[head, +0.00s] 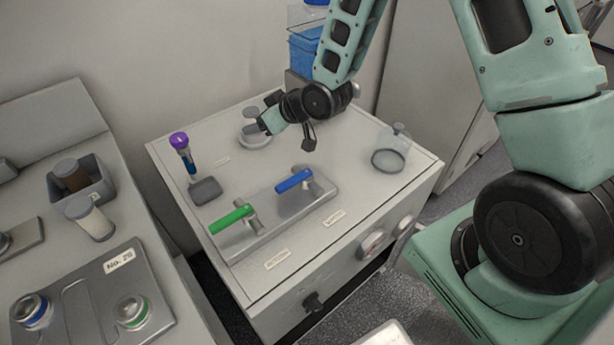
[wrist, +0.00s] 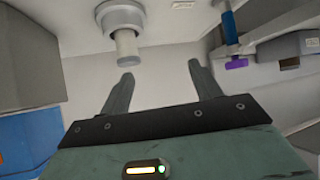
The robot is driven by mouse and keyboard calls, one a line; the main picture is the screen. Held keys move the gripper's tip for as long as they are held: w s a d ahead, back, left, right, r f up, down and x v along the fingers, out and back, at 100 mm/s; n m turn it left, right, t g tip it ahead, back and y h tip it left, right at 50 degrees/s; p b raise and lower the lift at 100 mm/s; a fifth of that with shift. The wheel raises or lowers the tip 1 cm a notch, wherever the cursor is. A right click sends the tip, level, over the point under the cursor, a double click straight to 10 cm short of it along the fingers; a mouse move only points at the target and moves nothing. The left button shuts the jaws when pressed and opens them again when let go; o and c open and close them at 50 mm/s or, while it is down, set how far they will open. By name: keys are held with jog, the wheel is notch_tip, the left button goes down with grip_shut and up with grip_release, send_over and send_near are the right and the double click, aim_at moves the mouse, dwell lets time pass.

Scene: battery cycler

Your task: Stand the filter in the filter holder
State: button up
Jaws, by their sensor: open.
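A pale cylinder (wrist: 125,45), which looks like the filter, stands upright in a round, flanged white seat with a dark collar, which looks like the filter holder (wrist: 119,10). In the head view the holder (head: 256,140) is at the back left of the grey cabinet top, with the filter's grey top (head: 250,112) just above my fingers. My gripper (wrist: 161,69) is open with nothing between its fingers. The filter is just beyond the tip of the left finger in the wrist view, apparently apart from it. In the head view my gripper (head: 260,127) partly hides the holder.
Blue (head: 295,180) and green (head: 232,217) handles are in front, and a glass dome (head: 390,155) is at right. On the left bench are a grey box (head: 98,182) with a brown-topped cylinder and another white cylinder (head: 92,222).

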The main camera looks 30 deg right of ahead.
jog(key=s+a+r+g+h, duration=0.1)
jog(key=s+r+g, duration=0.2)
jog(key=s, duration=0.8)
jog(key=s+a+r+n+g+h, duration=0.1)
jog(key=s+r, duration=0.4)
jog(key=s, duration=0.6)
jog(key=s+a+r+g+h, duration=0.2)
jog(key=s+a+r+g, duration=0.1)
jog(key=s, duration=0.9)
jog(key=shift+r+n+g+h, duration=0.3)
jog(key=shift+r+g+h, duration=0.15)
jog(key=shift+g, duration=0.75)
